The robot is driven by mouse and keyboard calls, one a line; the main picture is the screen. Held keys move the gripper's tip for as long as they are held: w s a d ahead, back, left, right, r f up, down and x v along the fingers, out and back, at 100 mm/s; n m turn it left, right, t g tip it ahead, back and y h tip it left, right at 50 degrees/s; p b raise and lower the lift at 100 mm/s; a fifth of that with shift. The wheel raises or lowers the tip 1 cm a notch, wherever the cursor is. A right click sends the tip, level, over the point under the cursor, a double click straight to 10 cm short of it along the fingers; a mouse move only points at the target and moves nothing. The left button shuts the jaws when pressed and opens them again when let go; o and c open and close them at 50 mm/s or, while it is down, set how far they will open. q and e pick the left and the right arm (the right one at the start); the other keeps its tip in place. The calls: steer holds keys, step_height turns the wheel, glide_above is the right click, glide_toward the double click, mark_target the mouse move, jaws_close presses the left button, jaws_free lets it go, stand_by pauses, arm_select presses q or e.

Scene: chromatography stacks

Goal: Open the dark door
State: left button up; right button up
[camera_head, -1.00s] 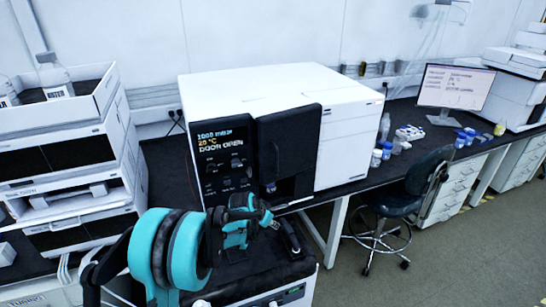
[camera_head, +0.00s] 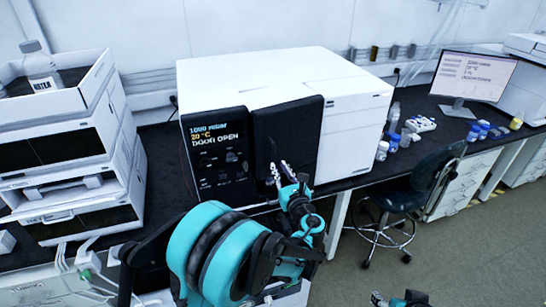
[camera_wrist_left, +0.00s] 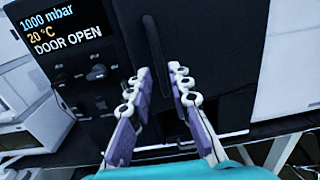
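The dark door (camera_head: 288,120) is a black panel on the front of a white instrument (camera_head: 270,80), right of a black control panel (camera_head: 216,165) that reads "DOOR OPEN". I cannot tell whether the door is ajar. In the left wrist view, a dark upright handle (camera_wrist_left: 155,42) stands on the door (camera_wrist_left: 205,75). My left gripper (camera_head: 281,172) is in front of the door's lower part. Its fingers (camera_wrist_left: 160,74) are open, one on each side of the handle's lower end; contact is unclear. My right gripper (camera_head: 378,298) barely shows at the bottom edge.
A stack of white modules (camera_head: 75,150) stands at the left with a bottle (camera_head: 40,68) on top. Blue-capped bottles (camera_head: 388,145) and a monitor (camera_head: 473,80) stand on the dark bench to the right. A dark chair (camera_head: 420,185) stands before it. Open floor lies at the lower right.

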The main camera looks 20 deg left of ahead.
mark_target(274, 159)
arm_select(q)
steer(key=b+x, duration=0.1)
steer(key=x, duration=0.5)
steer(key=shift+w+a+f, duration=0.1)
steer(key=shift+w+a, duration=0.1)
steer(key=shift+w, duration=0.05)
steer(key=shift+c, duration=0.3)
jaws_close()
